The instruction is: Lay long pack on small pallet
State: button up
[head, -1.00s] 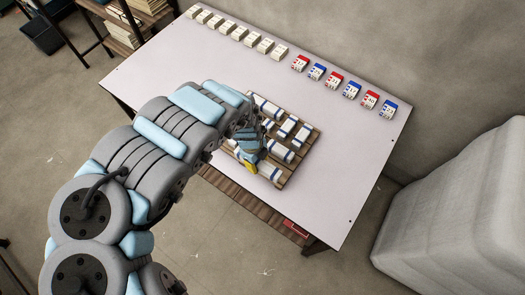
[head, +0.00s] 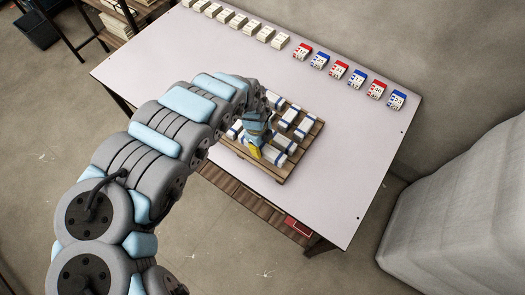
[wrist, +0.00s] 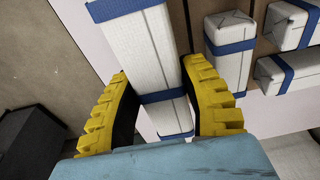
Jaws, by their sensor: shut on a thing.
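My gripper (head: 256,148) is over the left front part of the small wooden pallet (head: 282,176) on the table. In the wrist view its yellow fingers (wrist: 165,112) are shut on a long white pack (wrist: 143,50) with blue bands. The pack runs between the fingers and past them toward the top of that view. My gripper and arm hide part of the pallet in the head view, and I cannot tell whether the held pack touches it. Several other white packs (wrist: 232,45) with blue bands lie on the pallet, some with gaps between them.
The pale table (head: 350,160) is clear around the pallet. A row of white packs (head: 227,16) and red and blue packs (head: 339,69) lines its back edge. A large grey wrapped block (head: 460,220) stands at the right. Shelves (head: 115,20) stand at the back left.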

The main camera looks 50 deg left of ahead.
aim_at(262, 151)
jog(key=shift+w+f, duration=0.15)
jog(key=shift+f, duration=0.1)
jog(key=shift+a+f+b, duration=0.1)
jog(key=shift+f+b, duration=0.75)
jog(key=shift+f, duration=0.8)
jog(key=shift+f, duration=0.15)
jog(key=o, duration=0.9)
jog(key=r+p, duration=0.1)
jog(key=r, duration=0.3)
jog(key=a+r+p, duration=0.1)
jog(key=r+p, duration=0.1)
jog(key=r, duration=0.2)
jog(key=r+p, duration=0.2)
jog(key=r, duration=0.2)
jog(key=shift+a+r, duration=0.15)
jog(key=shift+a, duration=0.2)
